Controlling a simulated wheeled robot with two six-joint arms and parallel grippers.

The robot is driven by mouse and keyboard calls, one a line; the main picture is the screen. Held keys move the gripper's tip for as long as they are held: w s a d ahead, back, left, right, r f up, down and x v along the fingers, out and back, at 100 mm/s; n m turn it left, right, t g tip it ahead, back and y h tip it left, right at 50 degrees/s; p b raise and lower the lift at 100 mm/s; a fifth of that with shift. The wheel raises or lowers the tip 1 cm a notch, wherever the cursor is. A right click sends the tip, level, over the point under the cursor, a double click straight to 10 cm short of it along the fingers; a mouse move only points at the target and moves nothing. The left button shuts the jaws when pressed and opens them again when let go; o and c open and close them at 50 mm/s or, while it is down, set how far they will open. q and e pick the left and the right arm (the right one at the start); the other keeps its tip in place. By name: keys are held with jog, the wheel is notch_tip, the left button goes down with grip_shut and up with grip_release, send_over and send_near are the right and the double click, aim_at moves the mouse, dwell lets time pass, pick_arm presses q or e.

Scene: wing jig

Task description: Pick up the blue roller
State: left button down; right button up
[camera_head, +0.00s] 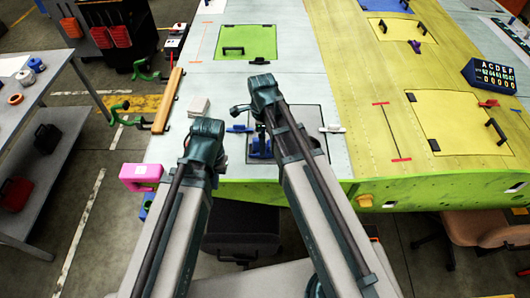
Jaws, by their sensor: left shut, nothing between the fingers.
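A blue tool (259,150), which I take to be the blue roller, is on the grey square panel (308,112) at the near edge of the wing. My right arm partly covers it, so its full shape is unclear. My left gripper (203,142) is at the far end of the left arm, left of the blue tool and apart from it. It is shut and empty; its fingertips are hard to make out. My right arm's far end (264,90) is above and beyond the blue tool; I cannot make out its fingers.
A small blue piece (240,128) and a white clip (333,129) lie by the panel's sides. A pink block (140,175) and green clamps (127,118) are at the wing's left edge. A display box (490,75) is right.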

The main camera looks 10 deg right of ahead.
jog(key=shift+f, duration=0.1)
jog(key=f+b, duration=0.5)
jog(key=shift+w+d+f, duration=0.1)
jog(key=shift+w+d, duration=0.1)
jog(key=shift+d, duration=0.05)
grip_shut()
dwell(0.4)
